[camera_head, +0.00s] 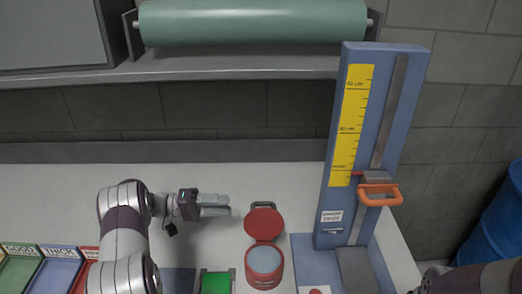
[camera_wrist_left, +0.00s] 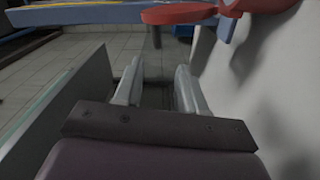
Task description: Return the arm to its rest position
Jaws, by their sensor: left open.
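My left arm comes in from the left in the head view and reaches over the white worktop. My left gripper (camera_head: 218,204) points to the right, level with and a little left of a red round container's raised lid (camera_head: 264,223). Its fingers are apart with nothing between them, as the left wrist view (camera_wrist_left: 158,88) also shows. The red container (camera_head: 264,264) stands open with a pale blue-grey inside. Part of my right arm shows at the bottom right corner of the head view; its gripper does not show.
A blue upright gauge (camera_head: 334,170) with a yellow scale and orange handle (camera_head: 380,194) stands to the right. A green pad (camera_head: 215,283) lies at the front. Labelled trays (camera_head: 57,275) are at the left. A shelf (camera_head: 240,67) with a green roll (camera_head: 252,22) hangs above.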

